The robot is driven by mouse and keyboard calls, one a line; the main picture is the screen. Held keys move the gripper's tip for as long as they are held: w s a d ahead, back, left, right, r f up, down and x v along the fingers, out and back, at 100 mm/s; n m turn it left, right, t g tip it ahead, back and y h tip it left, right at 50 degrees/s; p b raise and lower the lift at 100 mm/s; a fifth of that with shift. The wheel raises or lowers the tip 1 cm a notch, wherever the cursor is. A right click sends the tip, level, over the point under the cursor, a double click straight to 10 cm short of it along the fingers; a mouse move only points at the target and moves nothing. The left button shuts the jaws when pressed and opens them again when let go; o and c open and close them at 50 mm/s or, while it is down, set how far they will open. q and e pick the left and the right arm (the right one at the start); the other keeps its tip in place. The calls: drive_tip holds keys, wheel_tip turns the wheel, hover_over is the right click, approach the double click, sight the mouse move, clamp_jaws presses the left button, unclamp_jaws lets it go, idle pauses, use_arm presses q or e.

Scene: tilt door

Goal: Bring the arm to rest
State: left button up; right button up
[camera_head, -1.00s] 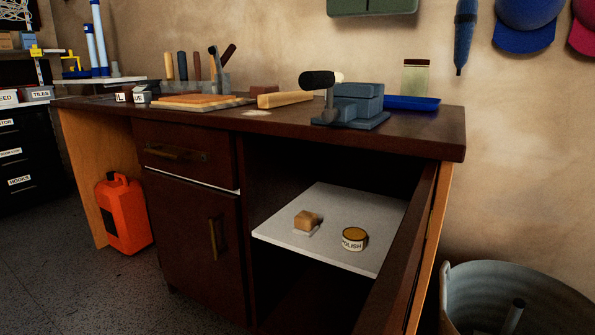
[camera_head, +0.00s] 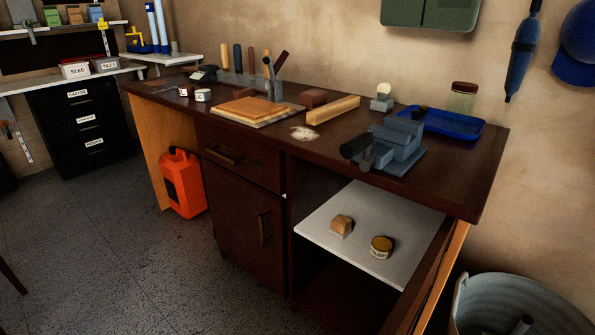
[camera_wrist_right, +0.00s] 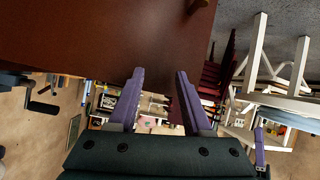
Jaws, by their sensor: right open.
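My right gripper (camera_wrist_right: 160,72) shows in the right wrist view, its two purple fingers apart with nothing between them. A dark brown flat panel (camera_wrist_right: 95,35) fills the upper left beyond the fingertips; I cannot tell which part of the furniture it is. No arm or gripper of mine shows in the head view. There the dark workbench (camera_head: 350,165) has an open right compartment. Its open door (camera_head: 430,275) stands along the right side. A white shelf (camera_head: 375,208) inside carries a tan block (camera_head: 341,225) and a polish tin (camera_head: 381,247).
On the bench top stand a blue vise (camera_head: 395,145), a blue tray (camera_head: 440,122) and a wooden board (camera_head: 250,108). An orange can (camera_head: 184,183) and a grey tub (camera_head: 510,300) stand on the floor. White stool-like legs (camera_wrist_right: 255,60) show in the wrist view. Floor at left is mostly clear.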

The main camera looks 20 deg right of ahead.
use_arm(q)
wheel_tip(320, 180, up, 60)
drive_tip(key=p, duration=5.7)
use_arm(e)
wheel_tip(320, 180, up, 68)
drive_tip(key=s+m+g+h, duration=0.2)
drive_tip(key=m+g+h, duration=0.3)
drive_tip(key=g, duration=0.2)
drive_tip(key=shift+s+m+h, duration=0.3)
drive_tip(key=shift+s, duration=0.05)
use_arm(q)
drive_tip(key=shift+f, duration=0.15)
use_arm(e)
drive_tip(key=shift+d, duration=0.1)
